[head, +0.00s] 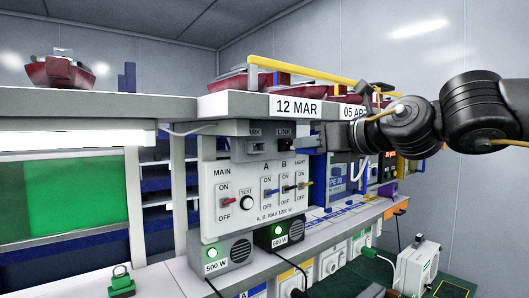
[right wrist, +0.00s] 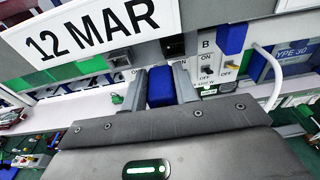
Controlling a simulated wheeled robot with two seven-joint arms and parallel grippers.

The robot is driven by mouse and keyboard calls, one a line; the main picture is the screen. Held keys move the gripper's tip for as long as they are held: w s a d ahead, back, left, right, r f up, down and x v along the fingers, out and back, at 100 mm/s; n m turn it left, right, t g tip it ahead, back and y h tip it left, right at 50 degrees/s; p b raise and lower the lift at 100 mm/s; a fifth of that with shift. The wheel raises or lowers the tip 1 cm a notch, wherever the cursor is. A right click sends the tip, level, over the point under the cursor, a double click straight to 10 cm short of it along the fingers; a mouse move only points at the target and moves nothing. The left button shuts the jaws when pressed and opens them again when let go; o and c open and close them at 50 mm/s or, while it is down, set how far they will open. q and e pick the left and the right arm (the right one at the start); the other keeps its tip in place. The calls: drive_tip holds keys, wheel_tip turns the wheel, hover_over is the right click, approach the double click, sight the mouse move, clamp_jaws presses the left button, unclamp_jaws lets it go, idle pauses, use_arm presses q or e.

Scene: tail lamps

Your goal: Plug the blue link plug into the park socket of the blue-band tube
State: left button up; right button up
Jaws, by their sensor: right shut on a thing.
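My right gripper (head: 322,140) reaches in from the right in the head view, under the date labels and to the right of a grey socket box. In the right wrist view its fingers are shut on the blue link plug (right wrist: 160,88), a small blue block. The grey box carries a park socket (head: 256,147), its label partly cut off, and a link socket (head: 285,146), both dark openings. A dark socket opening also shows ahead of the plug in the right wrist view (right wrist: 174,46); I cannot tell which one. The plug appears apart from it. I cannot make out the blue-band tube clearly. My left gripper is out of view.
A switch panel (head: 240,196) with several coloured levers sits just below the socket box. The shelf edge with the 12 MAR label (head: 297,107) hangs close above. A yellow bar (head: 310,72) runs over the shelf. Two lit power units (head: 226,252) stand below.

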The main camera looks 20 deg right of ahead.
drive_tip(key=s+a+b, duration=0.2)
drive_tip(key=a, duration=0.5)
drive_tip(key=shift+s+b, duration=0.15)
drive_tip(key=shift+b, duration=0.15)
idle(0.3)
drive_tip(key=shift+d+f, duration=0.1)
idle(0.3)
drive_tip(key=shift+b, duration=0.4)
idle(0.3)
idle(0.4)
